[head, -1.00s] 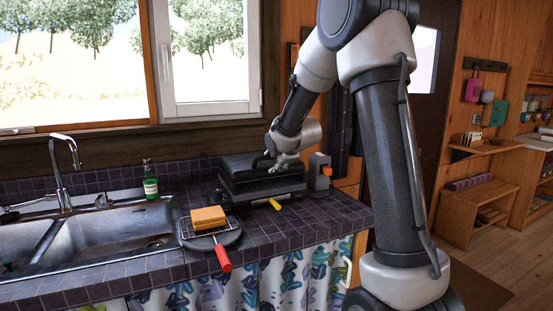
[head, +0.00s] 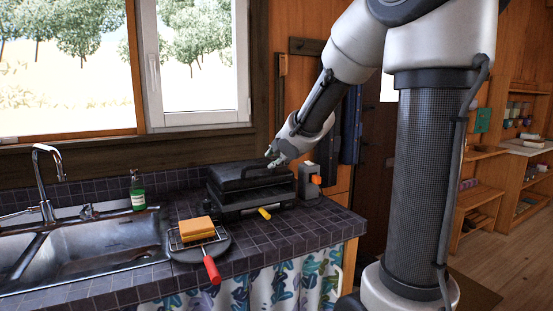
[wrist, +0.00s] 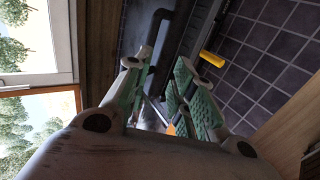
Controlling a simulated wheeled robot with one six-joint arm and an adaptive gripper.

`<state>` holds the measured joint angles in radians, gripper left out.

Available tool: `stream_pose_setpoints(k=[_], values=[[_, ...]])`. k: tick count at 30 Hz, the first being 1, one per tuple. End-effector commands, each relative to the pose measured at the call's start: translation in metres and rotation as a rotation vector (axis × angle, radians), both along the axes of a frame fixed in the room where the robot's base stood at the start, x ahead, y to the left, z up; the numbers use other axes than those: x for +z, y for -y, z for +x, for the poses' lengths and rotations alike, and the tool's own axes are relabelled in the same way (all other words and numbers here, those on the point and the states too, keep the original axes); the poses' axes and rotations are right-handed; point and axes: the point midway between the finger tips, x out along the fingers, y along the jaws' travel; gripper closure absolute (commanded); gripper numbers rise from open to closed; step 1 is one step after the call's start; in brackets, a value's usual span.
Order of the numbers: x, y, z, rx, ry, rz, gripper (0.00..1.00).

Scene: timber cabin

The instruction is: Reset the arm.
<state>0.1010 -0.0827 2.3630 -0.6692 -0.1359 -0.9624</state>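The press's dark bar handle (wrist: 165,45) shows beyond the fingertips. I cannot tell whether a finger touches it. Nothing is visibly held.
A yellow handle (head: 264,213) sticks out at the press's front. A grey and orange device (head: 309,182) stands right of it. A red-handled rack (head: 210,268) bears an orange-brown block (head: 197,230). A green bottle (head: 137,192) stands by the sink (head: 100,245).

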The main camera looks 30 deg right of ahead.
Motion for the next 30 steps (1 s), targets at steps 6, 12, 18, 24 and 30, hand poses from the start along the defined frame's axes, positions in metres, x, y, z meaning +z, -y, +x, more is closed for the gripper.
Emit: stream_pose_setpoints(k=[6, 12, 18, 24, 30], values=[[0.0, 0.0, 0.0, 0.0, 0.001, 0.0, 0.75], [-0.005, 0.004, -0.003, -0.052, -0.022, 0.046, 0.75], [-0.06, 0.044, -0.071, -0.523, -0.259, 0.311, 0.75], [-0.072, 0.038, -0.212, -1.106, -0.44, 0.653, 0.75], [-0.063, -0.007, -0.317, -1.349, -0.544, 0.901, 0.75]])
